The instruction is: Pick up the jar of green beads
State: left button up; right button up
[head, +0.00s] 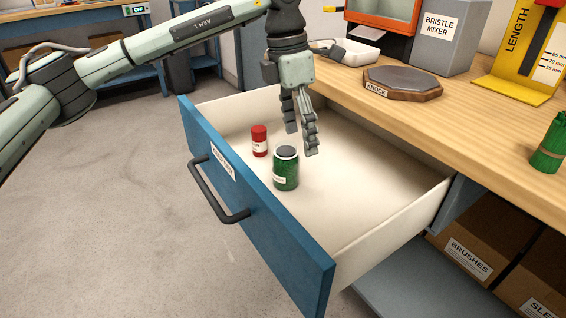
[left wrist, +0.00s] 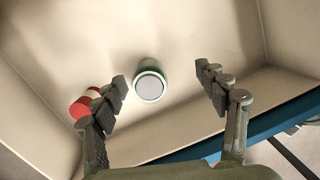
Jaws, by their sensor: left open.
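The jar of green beads (head: 286,170) stands upright in the open drawer (head: 392,228), near its blue front. It has a grey lid and a pale label. In the left wrist view the jar (left wrist: 149,82) shows from above, lid toward the camera, between the fingers but nearer the left one. My left gripper (head: 300,140) points down over the drawer, open and empty, above and slightly behind the jar. It also shows in the left wrist view (left wrist: 164,85) with its fingers spread. My right gripper is not in view.
A red jar (head: 259,141) stands close beside the green one, and in the left wrist view it (left wrist: 85,103) lies by the left finger. The drawer front (head: 255,200) and walls bound the space. The wooden bench (head: 455,110) is at the right.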

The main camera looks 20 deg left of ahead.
aim_at(284, 147)
pick_arm(q)
jog(key=a+y, duration=0.1)
jog(key=a+f, duration=0.1)
jog(key=a, duration=0.1)
jog(key=shift+s+f+y, duration=0.1)
jog(key=shift+s+y, duration=0.05)
jog(key=shift+y, duration=0.25)
notch_tip(284, 147, down, 8)
jog(key=shift+r, duration=0.2)
jog(key=c, duration=1.4)
